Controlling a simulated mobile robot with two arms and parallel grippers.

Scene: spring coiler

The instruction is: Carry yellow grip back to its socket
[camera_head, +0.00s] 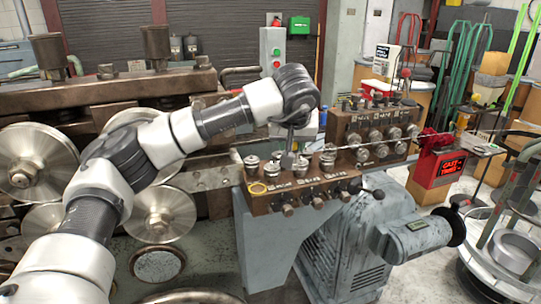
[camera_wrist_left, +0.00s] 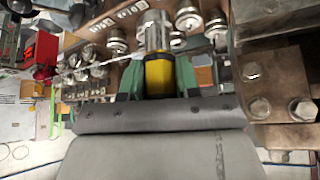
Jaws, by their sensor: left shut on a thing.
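My left gripper (camera_head: 289,158) points down over the brown roller block (camera_head: 290,202) of the coiler, near its row of steel rollers. In the left wrist view, its green fingers (camera_wrist_left: 158,72) are shut on the yellow grip (camera_wrist_left: 158,76), a yellow cylinder with a dark band and a shiny metal end. The grip is hidden or too small to tell in the head view. My right gripper is not in view.
A second roller block (camera_head: 376,132) stands behind, to the right. Large steel wheels (camera_head: 163,214) are at the left. A grey motor housing (camera_head: 350,245) and handle (camera_head: 425,238) are at the front right. A red box (camera_head: 438,166) stands farther right.

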